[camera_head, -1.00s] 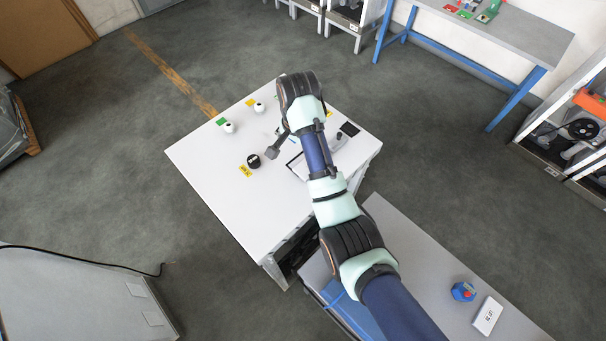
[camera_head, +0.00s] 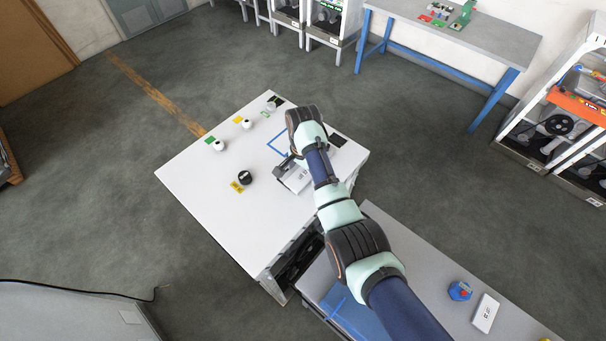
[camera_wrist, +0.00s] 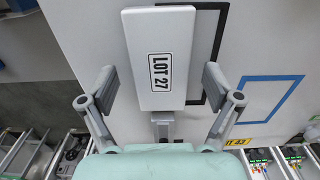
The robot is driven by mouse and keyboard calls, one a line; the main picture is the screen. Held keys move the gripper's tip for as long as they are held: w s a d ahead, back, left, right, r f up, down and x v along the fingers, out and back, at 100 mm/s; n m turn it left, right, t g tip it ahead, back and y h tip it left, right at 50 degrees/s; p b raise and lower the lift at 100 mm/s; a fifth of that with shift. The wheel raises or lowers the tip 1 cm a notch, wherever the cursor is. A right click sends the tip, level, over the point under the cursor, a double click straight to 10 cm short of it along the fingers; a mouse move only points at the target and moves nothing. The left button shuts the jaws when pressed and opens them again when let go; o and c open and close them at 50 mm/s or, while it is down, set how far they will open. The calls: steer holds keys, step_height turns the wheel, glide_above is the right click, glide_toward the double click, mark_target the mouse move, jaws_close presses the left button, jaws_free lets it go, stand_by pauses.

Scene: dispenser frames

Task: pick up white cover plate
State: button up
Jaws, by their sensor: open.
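In the head view the white plate (camera_head: 297,179) is partly hidden by my arm. My gripper (camera_wrist: 160,80) is open, one finger on each side of the plate's near part, with nothing held. In the head view my gripper (camera_head: 289,162) is over or beside the plate; its height above it is hard to tell.
The white table (camera_head: 205,190) also carries a black knob (camera_head: 245,177), white round parts (camera_head: 219,145) by colored tags, and a blue outline (camera_head: 277,143). Another labeled white box (camera_head: 485,313) and a blue-red part (camera_head: 460,290) sit on the grey bench (camera_head: 425,265). The table's left side is clear.

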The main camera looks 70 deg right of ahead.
mark_target(303, 175)
steer(key=c, duration=1.5)
step_height(303, 175, up, 10)
steer(key=p, duration=0.1)
